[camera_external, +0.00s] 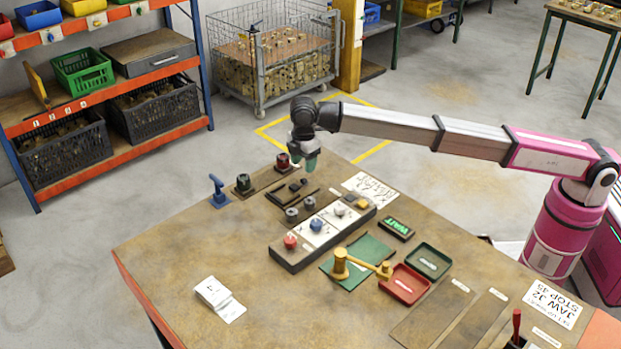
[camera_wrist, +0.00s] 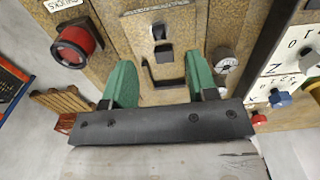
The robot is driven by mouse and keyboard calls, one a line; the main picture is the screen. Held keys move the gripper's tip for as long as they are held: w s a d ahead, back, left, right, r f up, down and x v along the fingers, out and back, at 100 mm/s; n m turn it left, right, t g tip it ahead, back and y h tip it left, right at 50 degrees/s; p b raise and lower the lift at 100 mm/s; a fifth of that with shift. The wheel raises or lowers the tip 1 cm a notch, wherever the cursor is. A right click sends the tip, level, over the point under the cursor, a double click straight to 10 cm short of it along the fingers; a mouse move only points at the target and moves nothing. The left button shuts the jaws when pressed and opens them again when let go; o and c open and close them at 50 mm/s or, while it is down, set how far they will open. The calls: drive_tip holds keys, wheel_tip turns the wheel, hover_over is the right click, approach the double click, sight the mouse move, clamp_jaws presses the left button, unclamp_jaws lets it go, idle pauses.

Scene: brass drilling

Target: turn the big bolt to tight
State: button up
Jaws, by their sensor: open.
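My gripper (camera_external: 306,160) is open and empty above the far edge of the workbench. Its two green fingers stand wide apart in the wrist view (camera_wrist: 162,82), with bare brown board and a black bracket (camera_wrist: 165,84) between them. I cannot tell for sure which part is the big bolt. Two grey round knobs or bolt heads, one nearer (camera_external: 292,214) and one farther (camera_external: 309,203), stand beside the long control panel (camera_external: 290,257). One grey round head (camera_wrist: 224,61) shows right of the fingers in the wrist view. No tight mark is readable.
A red-ringed dark cylinder (camera_external: 283,161), a dark green one (camera_external: 243,183) and a blue clamp-like piece (camera_external: 218,190) stand along the far edge. The bench's left part is mostly clear.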

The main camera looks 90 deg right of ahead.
sight(304, 181)
drive_tip(key=shift+f, duration=3.2)
